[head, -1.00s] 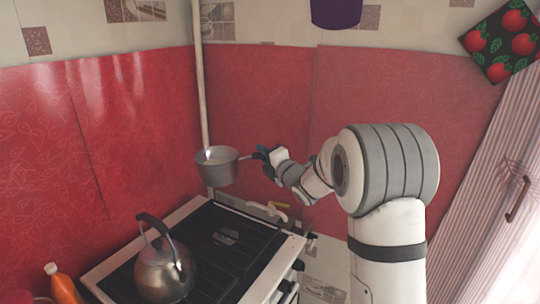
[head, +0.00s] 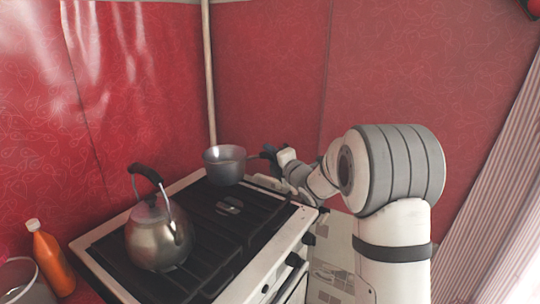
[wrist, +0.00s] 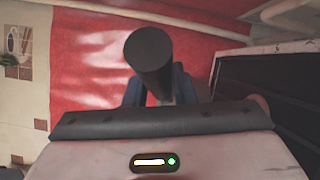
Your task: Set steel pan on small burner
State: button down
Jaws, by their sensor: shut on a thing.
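The steel pan (head: 225,168) is upright at the far corner of the stove in the head view, its dark handle pointing right. My gripper (head: 270,153) is shut on this handle. In the wrist view the handle's round dark end (wrist: 149,52) stands between my fingers, and the pan's bowl is hidden. The pan's base overlaps the back of the black hob (head: 195,235). I cannot tell whether it touches the grate or hangs just above it. The small burner cannot be made out clearly.
A steel kettle (head: 158,238) with a black handle stands on the near left of the hob. An orange bottle (head: 52,262) and a pot (head: 22,283) are at the lower left. A pale pipe (head: 207,75) runs up the corner behind the pan.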

notch_tip(320, 180, down, 6)
jog(key=shift+f+b, duration=0.2)
jog(key=shift+b, duration=0.15)
dwell(0.4)
jog(key=shift+f+b, duration=0.55)
jog(key=shift+b, duration=0.2)
dwell(0.5)
